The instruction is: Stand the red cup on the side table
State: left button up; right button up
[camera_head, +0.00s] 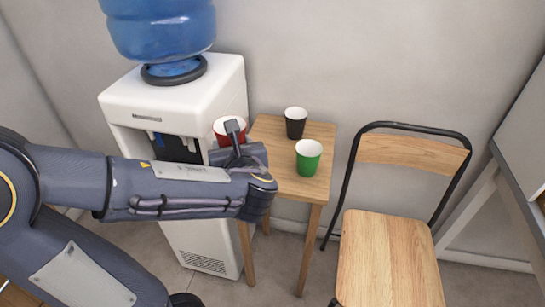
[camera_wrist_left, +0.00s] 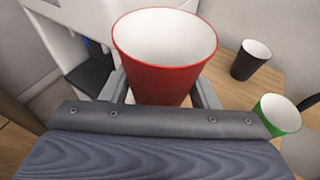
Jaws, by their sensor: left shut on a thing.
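The red cup (camera_head: 222,138) with a white inside is held upright in my left gripper (camera_head: 233,140). In the left wrist view the red cup (camera_wrist_left: 165,62) sits between the two fingers, which are shut on it. The small wooden side table (camera_head: 315,132) stands right of the water dispenser. In the head view the cup is by the table's left edge, in front of the dispenser's right side. I cannot tell whether its base touches the tabletop; my arm and gripper hide it. My right gripper is not in view.
A black cup (camera_head: 296,122) and a green cup (camera_head: 308,160) stand upright on the side table. The white water dispenser (camera_head: 225,85) with a blue bottle (camera_head: 165,30) is on the left. A wooden chair (camera_head: 388,255) stands to the right. A wall is behind the table.

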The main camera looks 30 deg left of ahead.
pick_arm(q)
jog(key=w+f+b, duration=0.1)
jog(key=w+f, duration=0.2)
jog(key=w, duration=0.1)
jog(key=w+f+b, duration=0.1)
jog(key=w+f, duration=0.1)
jog(key=w, duration=0.1)
jog(key=w+f+b, duration=0.1)
jog(key=w+f, duration=0.2)
jog(key=w, duration=0.1)
jog(key=shift+w+f, duration=0.5)
jog(key=shift+f, duration=0.1)
jog(key=shift+f+b, duration=0.55)
jog(key=shift+f, duration=0.9)
jog(key=shift+f, duration=0.15)
jog(key=o, duration=1)
jog(key=shift+c, duration=0.2)
